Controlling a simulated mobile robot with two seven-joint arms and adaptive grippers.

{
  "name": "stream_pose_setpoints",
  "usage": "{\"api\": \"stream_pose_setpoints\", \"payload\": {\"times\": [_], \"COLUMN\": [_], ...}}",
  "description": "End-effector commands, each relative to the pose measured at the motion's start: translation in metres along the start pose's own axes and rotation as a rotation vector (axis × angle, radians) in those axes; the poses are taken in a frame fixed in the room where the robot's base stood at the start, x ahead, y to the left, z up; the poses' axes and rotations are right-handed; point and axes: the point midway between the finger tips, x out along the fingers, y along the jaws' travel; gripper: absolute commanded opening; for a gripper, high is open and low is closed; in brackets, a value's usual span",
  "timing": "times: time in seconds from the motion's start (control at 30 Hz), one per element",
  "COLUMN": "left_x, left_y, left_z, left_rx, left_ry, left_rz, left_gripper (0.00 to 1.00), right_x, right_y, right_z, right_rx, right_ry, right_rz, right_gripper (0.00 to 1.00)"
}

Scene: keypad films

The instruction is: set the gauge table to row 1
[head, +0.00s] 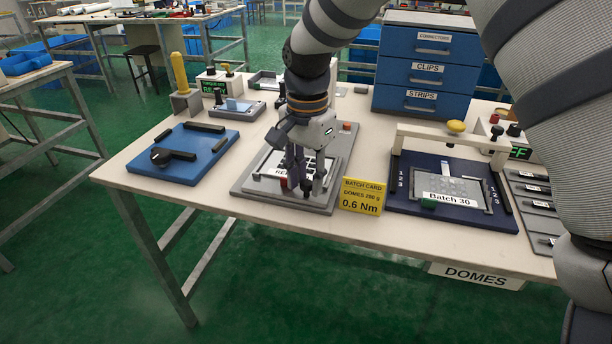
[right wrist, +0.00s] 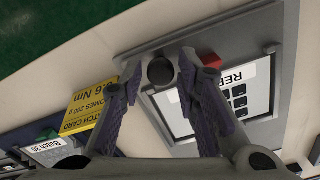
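A grey plate fixture (head: 246,186) at the middle front of the table bears a white sheet with dark keys, partly lettered "RE". I take it for the gauge table, but no name on it shows. It also shows in the right wrist view (right wrist: 225,38). A round black knob (right wrist: 161,71) stands at its front edge, near a red block (right wrist: 210,60). My right gripper (head: 304,187) points down over this fixture. Its fingers are apart, one on each side of the knob, with slight gaps visible. The gripper hides part of the sheet. My left gripper is out of view.
A yellow batch card (head: 362,196) stands just right of the fixture. Further right is a navy fixture (head: 408,205) marked 1, 2, 3, with a "Batch 30" plate. A blue board (head: 205,153) lies left. A blue drawer cabinet (head: 425,72) stands behind.

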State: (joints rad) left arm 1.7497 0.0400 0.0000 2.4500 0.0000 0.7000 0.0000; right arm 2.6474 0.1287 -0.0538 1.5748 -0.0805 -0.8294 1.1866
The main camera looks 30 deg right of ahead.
Motion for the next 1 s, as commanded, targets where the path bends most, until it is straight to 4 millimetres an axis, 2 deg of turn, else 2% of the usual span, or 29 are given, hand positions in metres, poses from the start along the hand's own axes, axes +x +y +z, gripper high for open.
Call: {"api": "stream_pose_setpoints", "payload": {"times": [0.17,0.3,0.53,0.8,1.0], "left_x": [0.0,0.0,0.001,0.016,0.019], "left_y": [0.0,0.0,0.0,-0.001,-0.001], "left_z": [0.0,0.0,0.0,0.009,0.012], "left_rx": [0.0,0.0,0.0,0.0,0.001], "left_ry": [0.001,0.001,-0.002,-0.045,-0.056], "left_rz": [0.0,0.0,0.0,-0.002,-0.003], "left_gripper": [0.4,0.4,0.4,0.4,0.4], "right_x": [-0.001,-0.001,0.0,0.004,0.001], "right_y": [0.0,0.0,-0.001,-0.022,-0.028], "right_z": [0.0,0.0,-0.003,-0.05,-0.065], "right_rx": [0.0,0.0,0.0,0.001,-0.002], "right_ry": [0.0,0.0,0.0,0.0,-0.001], "right_rz": [-0.001,-0.001,0.0,0.004,0.001], "right_gripper": [0.29,0.0,0.0,0.0,0.0]}}
